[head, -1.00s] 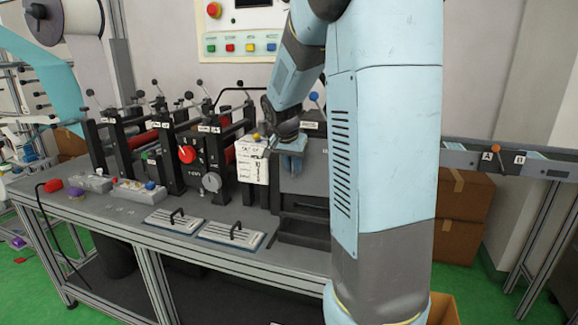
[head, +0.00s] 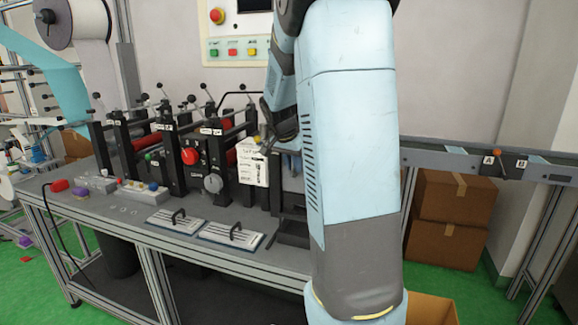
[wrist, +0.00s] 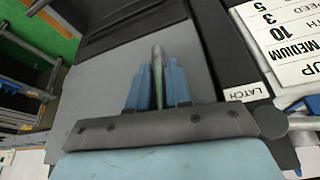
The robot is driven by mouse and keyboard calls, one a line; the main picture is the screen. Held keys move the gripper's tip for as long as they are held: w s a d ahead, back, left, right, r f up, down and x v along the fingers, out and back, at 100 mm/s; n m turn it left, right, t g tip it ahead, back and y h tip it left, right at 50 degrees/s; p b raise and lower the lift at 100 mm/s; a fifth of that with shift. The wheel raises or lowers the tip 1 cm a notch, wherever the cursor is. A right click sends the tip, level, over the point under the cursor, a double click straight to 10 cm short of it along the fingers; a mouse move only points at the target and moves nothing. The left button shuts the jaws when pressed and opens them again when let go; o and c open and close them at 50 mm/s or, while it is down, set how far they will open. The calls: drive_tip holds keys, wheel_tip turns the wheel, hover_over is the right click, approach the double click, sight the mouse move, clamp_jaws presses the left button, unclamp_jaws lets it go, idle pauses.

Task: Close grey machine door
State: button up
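The grey machine door (wrist: 105,95) shows as a flat grey panel beneath my gripper in the wrist view. In the head view only a narrow strip of grey panel (head: 290,172) shows at the machine's right end, beside my arm. My gripper (wrist: 157,72) has two blue fingers close together over the grey panel, with a slim metal rod between them. I cannot tell whether they grip the rod or touch the panel. A "LATCH" label (wrist: 245,92) is on the dark frame right of the fingers. In the head view my arm hides most of the gripper and door.
A white instruction card (head: 253,163) is left of the door area. Two handled plates (head: 230,235) lie on the bench front. A red knob (head: 190,156) projects from the machine. Cardboard boxes (head: 453,205) stand under the conveyor (head: 450,160) at right.

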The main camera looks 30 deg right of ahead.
drive_tip(key=o, duration=0.3)
drive_tip(key=shift+o, duration=0.2)
drive_tip(key=shift+r, duration=0.1)
drive_tip(key=v, duration=1.3)
drive_tip(key=shift+r, duration=0.25)
drive_tip(key=shift+a, duration=0.1)
drive_tip(key=s+a+f+n+t+y, duration=0.1)
drive_tip(key=s+a+n, duration=0.5)
drive_tip(key=s, duration=0.7)
drive_tip(key=s+a+f+n+t+y, duration=0.2)
drive_tip(key=s+a+n, duration=0.4)
drive_tip(key=s+a, duration=0.4)
drive_tip(key=s+f+y, duration=0.1)
drive_tip(key=s, duration=0.2)
drive_tip(key=shift+a+f, duration=0.3)
drive_tip(key=shift+f, duration=0.05)
